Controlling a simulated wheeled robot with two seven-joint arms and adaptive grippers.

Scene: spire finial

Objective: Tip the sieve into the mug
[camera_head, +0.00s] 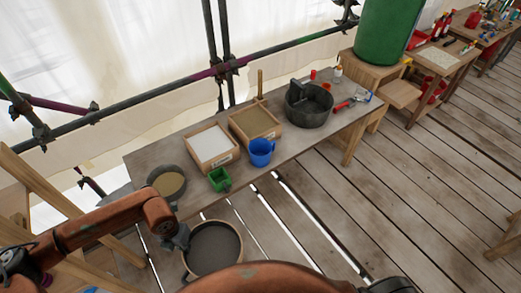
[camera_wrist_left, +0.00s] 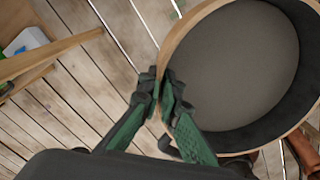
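The sieve (camera_head: 238,232) is a round pan with a wooden rim and a grey inside, low in the head view, in front of the bench. It fills the upper right of the left wrist view (camera_wrist_left: 230,65). My left gripper (camera_head: 183,244) is shut on its rim, with the green fingers (camera_wrist_left: 163,95) on either side of the wall. I cannot tell whether the grey inside is mesh or a layer of material. The blue mug (camera_head: 261,152) stands upright on the bench, above and right of the sieve in the picture. My right gripper is not in view.
The bench (camera_head: 310,143) also holds a green scoop (camera_head: 219,180), a round pan of tan material (camera_head: 166,182), a white-filled box (camera_head: 209,144), a sand-filled box (camera_head: 254,122) and a dark pot (camera_head: 309,105). My right arm crosses the bottom edge.

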